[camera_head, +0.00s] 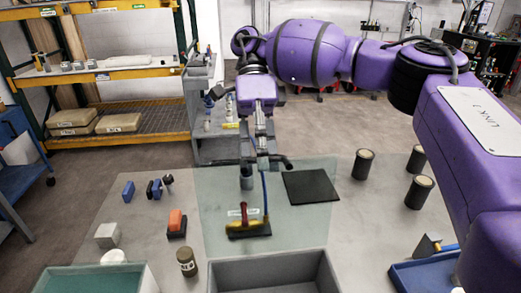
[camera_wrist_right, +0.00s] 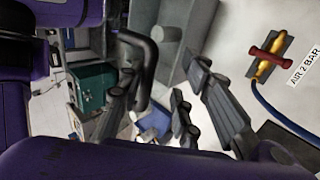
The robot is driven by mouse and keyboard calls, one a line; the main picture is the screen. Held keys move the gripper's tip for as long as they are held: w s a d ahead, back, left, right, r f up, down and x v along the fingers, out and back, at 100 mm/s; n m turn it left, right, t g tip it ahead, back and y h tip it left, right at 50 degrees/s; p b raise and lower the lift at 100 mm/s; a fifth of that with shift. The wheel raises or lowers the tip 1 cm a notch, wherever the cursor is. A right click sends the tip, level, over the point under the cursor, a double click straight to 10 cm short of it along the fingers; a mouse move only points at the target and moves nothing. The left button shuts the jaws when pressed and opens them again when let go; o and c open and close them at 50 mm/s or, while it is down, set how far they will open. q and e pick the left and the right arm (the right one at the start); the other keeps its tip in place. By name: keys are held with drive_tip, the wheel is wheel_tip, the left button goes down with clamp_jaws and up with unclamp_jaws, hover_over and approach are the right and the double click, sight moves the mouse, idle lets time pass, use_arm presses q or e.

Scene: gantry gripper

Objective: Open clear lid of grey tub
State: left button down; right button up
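The grey tub (camera_head: 275,262) is at the bottom middle of the head view, cut off by the frame edge. I see into its top and its dark inside. A pale greenish see-through panel (camera_head: 220,205) spans the area just behind its rear rim. It looks like the clear lid raised, but I cannot tell for sure whether it stands up or lies flat. My right gripper (camera_head: 265,160) points down at the panel's far edge. Contact with the panel cannot be told. My left gripper is out of view.
A yellow air fitting (camera_head: 248,229) with a red handle and blue hose shows behind the tub. A black plate (camera_head: 311,187) and several dark cylinders (camera_head: 363,164) are to the right.

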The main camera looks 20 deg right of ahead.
drive_tip(key=shift+w+d+r, duration=0.1)
drive_tip(key=shift+r, duration=0.3)
drive_tip(key=shift+r, duration=0.15)
drive_tip(key=v, duration=0.7)
idle(0.4)
drive_tip(key=shift+w+r, duration=0.1)
idle(0.3)
